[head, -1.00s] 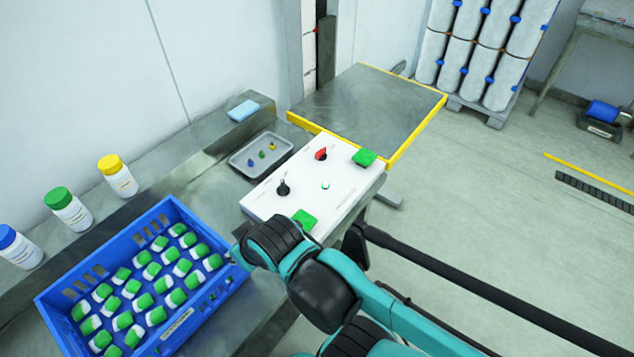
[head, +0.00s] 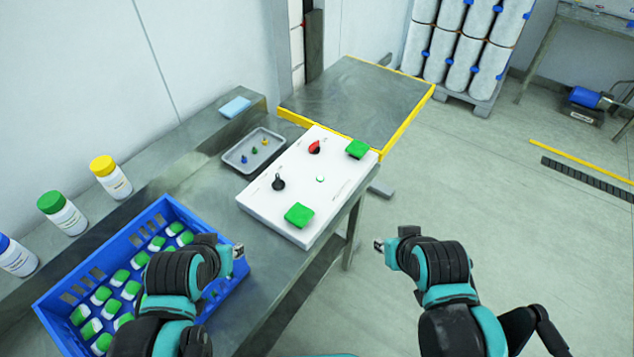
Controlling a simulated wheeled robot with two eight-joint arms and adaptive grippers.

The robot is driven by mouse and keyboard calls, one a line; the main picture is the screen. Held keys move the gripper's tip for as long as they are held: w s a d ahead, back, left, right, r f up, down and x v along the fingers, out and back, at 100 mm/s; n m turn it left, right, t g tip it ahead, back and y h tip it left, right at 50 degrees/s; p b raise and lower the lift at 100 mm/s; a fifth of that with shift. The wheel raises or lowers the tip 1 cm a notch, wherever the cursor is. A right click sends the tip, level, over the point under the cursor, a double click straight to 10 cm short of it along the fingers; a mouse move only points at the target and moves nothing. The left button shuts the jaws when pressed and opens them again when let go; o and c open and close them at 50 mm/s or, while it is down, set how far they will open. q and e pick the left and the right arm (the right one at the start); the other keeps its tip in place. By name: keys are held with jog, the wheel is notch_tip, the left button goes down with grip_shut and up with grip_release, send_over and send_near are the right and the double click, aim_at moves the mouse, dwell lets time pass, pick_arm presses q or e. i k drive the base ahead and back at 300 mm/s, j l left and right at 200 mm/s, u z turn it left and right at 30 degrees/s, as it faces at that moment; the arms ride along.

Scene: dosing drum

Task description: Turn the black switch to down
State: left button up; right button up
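The black switch (head: 279,183) is a small knob on the left part of the white control panel (head: 262,207), which lies on the metal bench. A red switch (head: 314,147) sits at the panel's far side. My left gripper (head: 238,252) is over the right end of the blue crate, in front of the panel and apart from the black switch. My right gripper (head: 379,245) is to the right of the panel, above the floor, touching nothing. Both grippers are small in view, and their finger opening cannot be made out.
Green buttons (head: 299,215) and (head: 358,149) sit on the panel's near and far right corners. A blue crate (head: 60,290) with several green-capped bottles stands at the left.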

aim_at(279, 184)
jog(key=i+l, duration=0.2)
jog(key=l, duration=0.2)
jog(key=i+l, duration=0.25)
jog(key=i+l+u, duration=0.1)
jog(key=l, duration=0.35)
jog(key=i, duration=0.1)
